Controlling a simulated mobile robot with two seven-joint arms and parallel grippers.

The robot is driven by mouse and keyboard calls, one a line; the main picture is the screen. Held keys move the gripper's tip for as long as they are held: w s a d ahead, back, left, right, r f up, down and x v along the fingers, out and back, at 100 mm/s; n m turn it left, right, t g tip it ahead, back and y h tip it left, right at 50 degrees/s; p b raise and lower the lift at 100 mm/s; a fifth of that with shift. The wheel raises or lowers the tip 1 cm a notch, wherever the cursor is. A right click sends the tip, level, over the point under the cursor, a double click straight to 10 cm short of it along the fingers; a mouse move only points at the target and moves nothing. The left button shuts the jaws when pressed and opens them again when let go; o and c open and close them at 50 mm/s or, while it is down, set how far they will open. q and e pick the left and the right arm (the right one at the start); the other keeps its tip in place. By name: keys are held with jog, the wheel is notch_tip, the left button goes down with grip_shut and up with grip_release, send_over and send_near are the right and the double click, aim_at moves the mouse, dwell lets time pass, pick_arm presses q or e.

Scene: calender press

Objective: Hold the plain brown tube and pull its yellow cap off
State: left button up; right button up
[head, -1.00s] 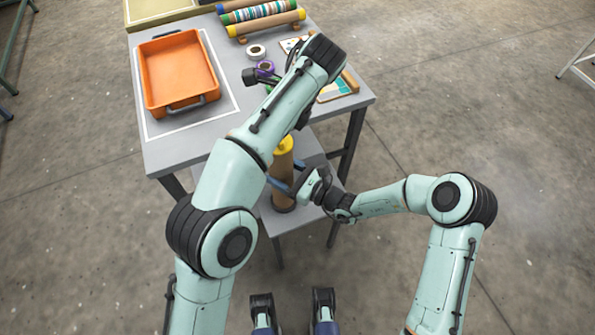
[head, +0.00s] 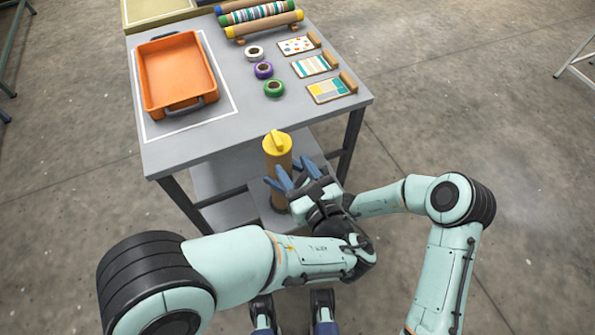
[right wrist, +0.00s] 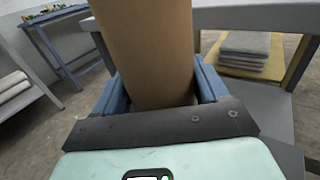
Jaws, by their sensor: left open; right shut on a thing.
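The plain brown tube (head: 272,168) is upright in front of the table, over the lower grey shelf, in the head view. Its yellow cap (head: 277,143) is on its top end. My right gripper (right wrist: 160,88) is shut on the tube, one blue finger on each side in the right wrist view. The cap is out of that view. My left gripper (head: 295,170) is open and empty, just right of the tube and below the cap, fingers pointing up toward it. It partly hides my right gripper and the tube's lower part. I cannot tell whether it touches the tube.
The table (head: 235,140) holds an orange tray (head: 205,57), white, purple and green tape rolls (head: 274,89), several sample cards (head: 331,88) and a rack of patterned rolls (head: 264,24). The table's front edge lies close behind the cap.

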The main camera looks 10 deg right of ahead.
aim_at(276, 137)
pick_arm(q)
jog(key=shift+m+h, duration=0.3)
jog(key=x, duration=1.1)
jog(key=shift+w+f, duration=0.1)
jog(key=shift+w, duration=0.1)
grip_shut()
jog(key=shift+r, duration=0.2)
jog(key=shift+r, duration=0.95)
